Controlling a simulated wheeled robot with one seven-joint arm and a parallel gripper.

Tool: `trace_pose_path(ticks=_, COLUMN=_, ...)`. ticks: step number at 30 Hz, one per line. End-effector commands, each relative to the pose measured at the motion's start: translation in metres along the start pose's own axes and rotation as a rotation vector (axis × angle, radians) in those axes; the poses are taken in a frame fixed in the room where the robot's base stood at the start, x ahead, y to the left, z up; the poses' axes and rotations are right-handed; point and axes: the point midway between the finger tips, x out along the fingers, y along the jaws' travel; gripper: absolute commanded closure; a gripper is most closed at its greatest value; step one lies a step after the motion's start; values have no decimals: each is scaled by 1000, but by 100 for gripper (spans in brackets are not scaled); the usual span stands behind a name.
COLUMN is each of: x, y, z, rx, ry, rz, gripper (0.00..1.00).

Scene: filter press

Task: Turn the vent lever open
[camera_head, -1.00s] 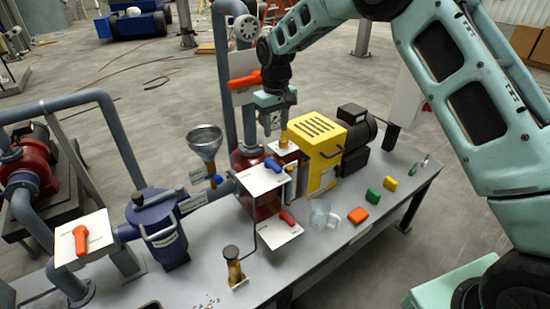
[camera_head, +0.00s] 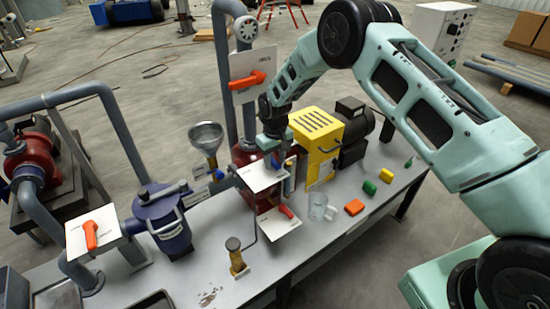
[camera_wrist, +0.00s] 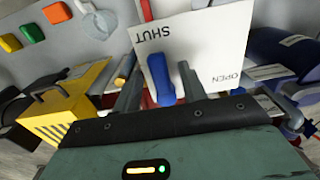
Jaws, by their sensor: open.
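A blue lever (camera_wrist: 159,84) sits on a white plate (camera_wrist: 215,45) marked SHUT and OPEN in the wrist view. No legible label says vent. My gripper (camera_wrist: 160,88) is open, with one finger on each side of the blue lever; whether they touch it I cannot tell. In the head view my gripper (camera_head: 273,152) is down over the white plate (camera_head: 258,178), on the dark red vessel (camera_head: 242,154). There, the gripper mostly hides the blue lever.
A red lever (camera_head: 286,211) on a lower plate lies just below. A large orange lever (camera_head: 247,80) is on an upright panel behind. The yellow machine (camera_head: 316,140) stands close on the right, the funnel (camera_head: 206,137) on the left. A clear jug (camera_head: 319,208) stands in front.

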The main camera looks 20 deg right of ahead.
Motion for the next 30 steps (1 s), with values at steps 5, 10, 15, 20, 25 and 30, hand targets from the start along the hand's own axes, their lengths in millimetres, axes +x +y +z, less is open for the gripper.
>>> trace_pose_path(ticks=5, x=0, y=0, z=0, rx=0, ry=0, rz=0, gripper=72)
trace_pose_path(ticks=10, x=0, y=0, z=0, rx=0, ry=0, rz=0, gripper=100)
trace_pose_path(ticks=15, x=0, y=0, z=0, rx=7, ry=-1, rz=0, gripper=100)
trace_pose_path(ticks=20, x=1, y=-2, z=0, rx=46, ry=0, rz=1, gripper=100)
trace_pose_path(ticks=25, x=3, y=-6, z=0, rx=138, ry=-1, rz=1, gripper=100)
trace_pose_path(ticks=30, x=4, y=-12, z=-2, rx=278, ry=1, rz=1, gripper=100)
